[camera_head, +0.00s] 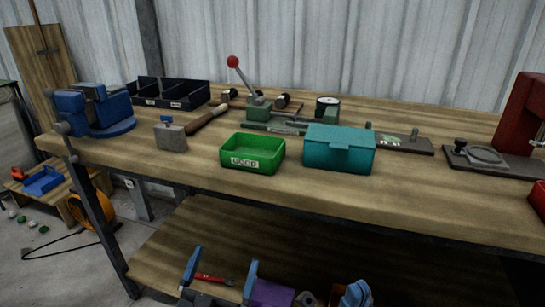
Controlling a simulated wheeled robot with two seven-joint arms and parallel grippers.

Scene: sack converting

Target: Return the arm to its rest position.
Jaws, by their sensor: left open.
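My left gripper (225,256) is low in the head view, at the bottom left of centre. Its two blue-tipped fingers stand wide apart. It is in front of the workbench (400,205) and below its top, over the lower shelf (180,250). A red-handled tool (213,279) shows between the fingers, with no finger seen closed on it. The rest of the left arm is out of the picture. I do not make out my right gripper.
On the bench are a blue vise (95,110), a dark divided bin (170,93), a green bin (252,153), a teal box (338,149) and a red-knobbed lever tool (257,107). A purple box (272,293) and a blue item (356,293) show low down.

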